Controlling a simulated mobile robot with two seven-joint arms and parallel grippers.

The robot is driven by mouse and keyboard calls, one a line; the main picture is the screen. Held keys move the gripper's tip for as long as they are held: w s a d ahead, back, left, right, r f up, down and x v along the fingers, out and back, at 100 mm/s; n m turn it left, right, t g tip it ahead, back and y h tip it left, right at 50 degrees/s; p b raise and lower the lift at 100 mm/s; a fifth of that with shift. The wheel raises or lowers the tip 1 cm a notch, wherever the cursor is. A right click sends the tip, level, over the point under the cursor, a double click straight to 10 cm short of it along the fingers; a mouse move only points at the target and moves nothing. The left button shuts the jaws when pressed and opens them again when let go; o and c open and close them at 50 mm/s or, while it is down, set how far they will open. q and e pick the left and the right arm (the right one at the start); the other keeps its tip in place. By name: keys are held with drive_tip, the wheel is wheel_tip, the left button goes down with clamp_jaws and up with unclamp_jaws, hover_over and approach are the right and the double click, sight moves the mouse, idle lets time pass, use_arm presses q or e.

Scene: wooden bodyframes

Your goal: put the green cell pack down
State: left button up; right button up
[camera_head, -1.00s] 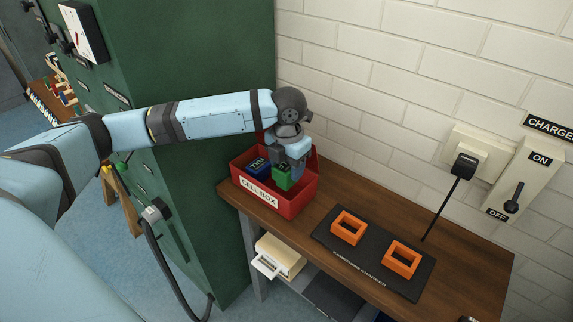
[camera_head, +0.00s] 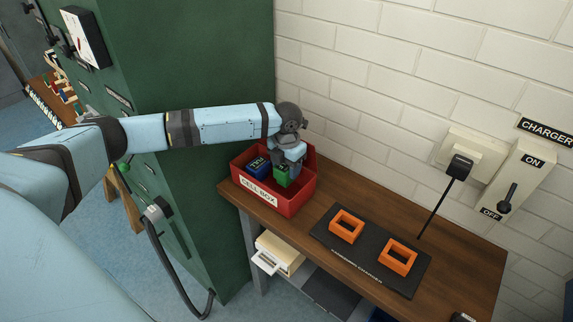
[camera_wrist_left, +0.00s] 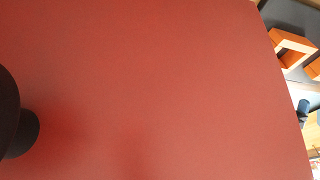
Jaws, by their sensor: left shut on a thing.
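The green cell pack (camera_head: 283,175) is inside the red cell box (camera_head: 290,205), at its right part. My left gripper (camera_head: 284,163) reaches down into the box from above and is shut on the pack's top. Whether the pack touches the box floor is hidden by the front wall. A blue cell pack (camera_head: 257,167) stands in the box to the left of the green one. In the left wrist view a red surface, likely the box wall (camera_wrist_left: 150,80), fills most of the picture and the pack is not seen. My right gripper is not in view.
The box stands at the left end of a wooden table (camera_head: 460,255). A dark charger plate (camera_head: 370,257) with two orange frames (camera_head: 346,226) lies to its right. A green cabinet (camera_head: 190,60) is close on the left, and a white brick wall (camera_head: 400,60) stands behind.

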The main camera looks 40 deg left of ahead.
use_arm(q)
drive_tip(key=shift+s+f, duration=0.1)
drive_tip(key=shift+f, duration=0.25)
drive_tip(key=shift+s+f, duration=0.15)
drive_tip(key=shift+f, duration=0.05)
drive_tip(key=o, duration=1)
drive_tip(key=shift+s+f, duration=0.1)
drive_tip(key=shift+f, duration=0.05)
drive_tip(key=shift+d, duration=0.1)
